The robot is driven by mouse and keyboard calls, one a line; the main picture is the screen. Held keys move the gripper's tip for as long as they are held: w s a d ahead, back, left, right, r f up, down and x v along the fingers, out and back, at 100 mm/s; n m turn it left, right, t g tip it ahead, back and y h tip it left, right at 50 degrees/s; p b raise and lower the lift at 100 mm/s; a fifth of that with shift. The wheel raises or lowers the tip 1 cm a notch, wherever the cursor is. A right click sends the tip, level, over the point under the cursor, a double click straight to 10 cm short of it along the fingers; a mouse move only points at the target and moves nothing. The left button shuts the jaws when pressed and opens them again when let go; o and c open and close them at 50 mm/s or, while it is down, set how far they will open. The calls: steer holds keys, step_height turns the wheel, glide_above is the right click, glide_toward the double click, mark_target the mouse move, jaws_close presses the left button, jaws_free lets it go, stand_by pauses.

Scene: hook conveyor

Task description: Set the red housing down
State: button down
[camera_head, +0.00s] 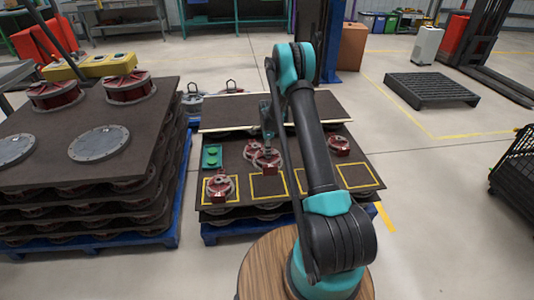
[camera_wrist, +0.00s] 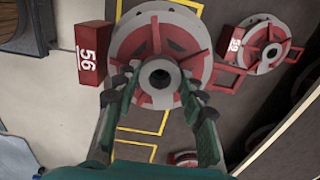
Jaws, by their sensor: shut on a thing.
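The red housing (camera_wrist: 156,37) is a round grey flange with red ribs and a grey centre hub. A red box marked 56 (camera_wrist: 90,52) sits at its left in the wrist view. My gripper (camera_wrist: 160,80) is shut on the housing, a finger on each side of the hub. In the head view the housing (camera_head: 266,159) is below my gripper (camera_head: 266,146), over the dark board (camera_head: 240,210) behind a row of yellow outlined squares (camera_head: 268,186). Whether it touches the board cannot be told.
One red housing (camera_head: 219,185) stands in the leftmost square; another (camera_head: 339,145) stands at the right, behind the row. The other squares look empty. A taller stack with a dark top sheet (camera_head: 75,132) stands further left.

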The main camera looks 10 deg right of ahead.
step_height(320, 180, down, 15)
steer(key=shift+f, duration=0.1)
stand_by(0.7)
steer(key=c, duration=0.9)
jaws_free()
